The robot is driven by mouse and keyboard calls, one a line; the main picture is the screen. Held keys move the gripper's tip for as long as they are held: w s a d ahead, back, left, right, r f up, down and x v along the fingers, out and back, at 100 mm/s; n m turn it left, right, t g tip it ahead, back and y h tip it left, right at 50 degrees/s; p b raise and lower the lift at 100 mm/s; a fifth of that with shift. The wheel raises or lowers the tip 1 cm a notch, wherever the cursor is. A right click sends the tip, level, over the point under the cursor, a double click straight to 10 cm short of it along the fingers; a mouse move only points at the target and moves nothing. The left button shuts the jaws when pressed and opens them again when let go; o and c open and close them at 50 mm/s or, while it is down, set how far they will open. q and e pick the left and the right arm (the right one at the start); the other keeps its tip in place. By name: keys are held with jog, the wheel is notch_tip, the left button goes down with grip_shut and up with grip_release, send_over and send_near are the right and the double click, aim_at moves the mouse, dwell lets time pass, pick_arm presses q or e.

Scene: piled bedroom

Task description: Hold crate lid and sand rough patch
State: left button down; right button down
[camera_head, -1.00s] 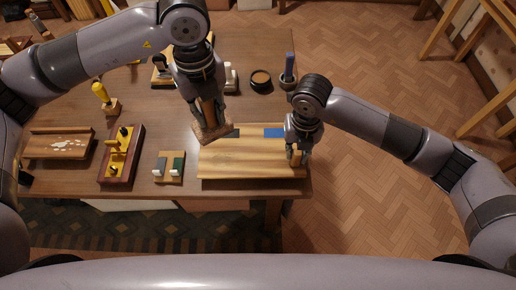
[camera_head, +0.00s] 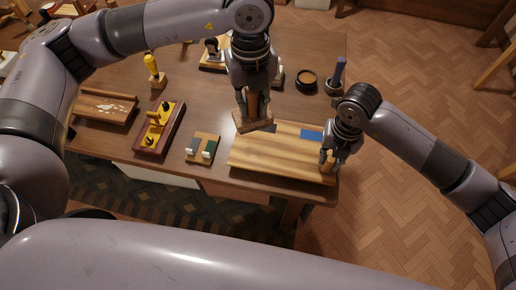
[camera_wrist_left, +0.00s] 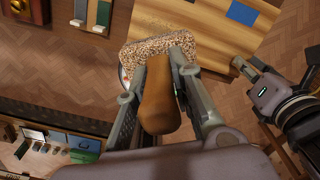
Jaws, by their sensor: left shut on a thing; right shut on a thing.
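The crate lid (camera_head: 275,155) is a striped wooden panel lying at the table's front right, with a blue patch (camera_head: 311,136) near its back right corner. My left gripper (camera_head: 252,103) is shut on the brown wooden handle (camera_wrist_left: 160,100) of a sanding block. The block's speckled pad (camera_wrist_left: 150,47) is over the lid's back left part; I cannot tell if it touches. My right gripper (camera_head: 328,160) is shut on the lid's right end and also shows in the left wrist view (camera_wrist_left: 250,75). I cannot make out a rough patch; the block hides part of the lid.
Left of the lid are a small board with two blocks (camera_head: 202,148), a red-brown rack with yellow parts (camera_head: 160,128) and a tray with pale flakes (camera_head: 105,105). A yellow-handled tool (camera_head: 152,68), a round dark tin (camera_head: 306,80) and a blue-handled holder (camera_head: 337,78) stand behind.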

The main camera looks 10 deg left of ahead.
aim_at(237, 117)
pick_arm(q)
jog(key=m, duration=0.1)
jog(key=f+m, duration=0.1)
jog(key=m, duration=0.1)
jog(key=a+f+m, duration=0.1)
jog(key=m, duration=0.1)
jog(key=shift+w+a, duration=0.1)
jog(key=m, duration=0.2)
jog(key=f+m, duration=0.1)
jog(key=m, duration=0.1)
jog(key=a+f+m, duration=0.1)
jog(key=m, duration=0.1)
jog(key=shift+a+f, duration=0.1)
jog(key=shift+f, duration=0.05)
jog(key=m, duration=0.2)
jog(key=a+f+m, duration=0.1)
jog(key=m, duration=0.1)
jog(key=f+m, duration=0.1)
jog(key=m, duration=0.1)
jog(key=shift+a, duration=0.2)
jog(key=f+m, duration=0.1)
jog(key=m, duration=0.1)
jog(key=a+m, duration=0.1)
jog(key=m, duration=0.1)
jog(key=f+m, duration=0.1)
jog(key=m, duration=0.2)
jog(key=shift+a+f, duration=0.3)
